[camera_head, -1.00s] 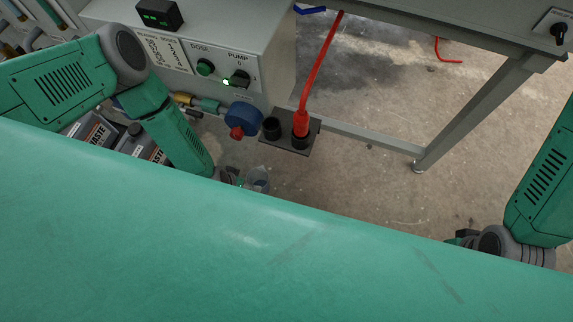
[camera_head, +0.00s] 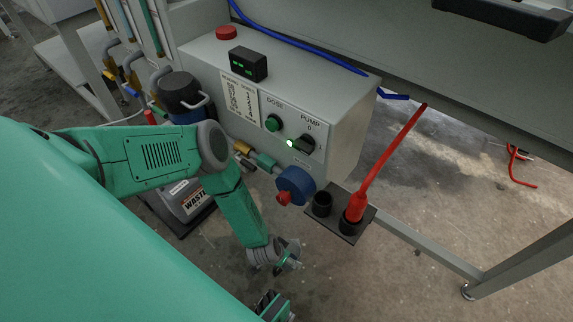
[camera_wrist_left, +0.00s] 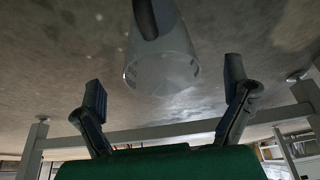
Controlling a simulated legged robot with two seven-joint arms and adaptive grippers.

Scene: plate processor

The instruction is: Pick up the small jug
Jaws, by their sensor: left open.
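The small jug (camera_wrist_left: 165,60) is a clear, see-through vessel with a dark handle (camera_wrist_left: 147,18) in the left wrist view. Its top part runs out of that picture. My left gripper (camera_wrist_left: 165,95) is open, with one dark finger to each side of the jug's line. The jug is not between the fingertips and nothing is gripped. In the head view my left gripper (camera_head: 287,258) hangs low beside the pump box, over the floor. The jug is hard to make out there.
A grey pump box (camera_head: 235,55) with knobs stands behind my left arm. A waste container (camera_head: 190,200) stands left. Floor is open at right.

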